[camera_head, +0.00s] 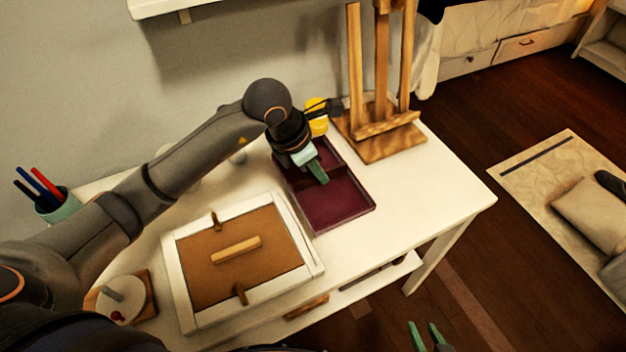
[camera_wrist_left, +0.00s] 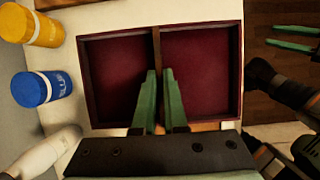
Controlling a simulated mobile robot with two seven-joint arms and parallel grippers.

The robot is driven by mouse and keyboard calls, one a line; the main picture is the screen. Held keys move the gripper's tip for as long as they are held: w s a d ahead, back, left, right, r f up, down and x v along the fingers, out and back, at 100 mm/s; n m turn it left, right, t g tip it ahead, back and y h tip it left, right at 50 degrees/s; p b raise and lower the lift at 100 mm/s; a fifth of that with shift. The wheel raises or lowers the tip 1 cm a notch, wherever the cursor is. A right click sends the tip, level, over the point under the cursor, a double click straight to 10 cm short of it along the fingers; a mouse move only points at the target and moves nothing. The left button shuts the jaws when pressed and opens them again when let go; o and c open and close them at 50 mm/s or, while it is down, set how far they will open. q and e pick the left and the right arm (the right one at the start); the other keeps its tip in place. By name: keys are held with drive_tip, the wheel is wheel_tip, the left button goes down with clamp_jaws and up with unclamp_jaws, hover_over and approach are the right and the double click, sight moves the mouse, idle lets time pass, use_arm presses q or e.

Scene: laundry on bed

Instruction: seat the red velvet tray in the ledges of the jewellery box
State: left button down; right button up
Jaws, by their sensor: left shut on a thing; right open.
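The red velvet tray (camera_head: 342,204) is a shallow dark-red piece at the back middle of the white table, on or very close to the top. The left wrist view shows its two red compartments (camera_wrist_left: 200,65) and the wooden divider (camera_wrist_left: 156,45) between them. My left gripper (camera_head: 322,178) reaches down into it, its green fingers (camera_wrist_left: 160,76) shut on the divider. My right gripper (camera_head: 425,336) is open and empty, low in front of the table. I cannot tell for certain which thing is the jewellery box; a white-rimmed rectangle with brown inside (camera_head: 203,271) lies left of the tray.
A wooden easel (camera_head: 385,145) stands behind the tray. A yellow jar (camera_wrist_left: 46,30) and a blue jar (camera_wrist_left: 42,88) stand beside it. A pen cup (camera_head: 58,203) and a round white object on wood (camera_head: 122,297) are at left. The table's right end is clear.

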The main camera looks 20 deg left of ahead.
use_arm(q)
drive_tip(key=w+f, duration=0.1)
drive_tip(key=f, duration=0.1)
drive_tip(key=w+a+f, duration=0.1)
drive_tip(key=w+f, duration=0.2)
drive_tip(key=shift+a+f, duration=0.3)
drive_tip(key=shift+f, duration=1.5)
drive_tip(key=c, duration=1.4)
unclamp_jaws()
drive_tip(key=shift+f+b, duration=0.2)
drive_tip(key=shift+b, duration=0.1)
drive_tip(key=shift+c, duration=0.2)
drive_tip(key=o, duration=0.5)
drive_tip(key=shift+c, duration=0.2)
drive_tip(key=shift+r, duration=0.1)
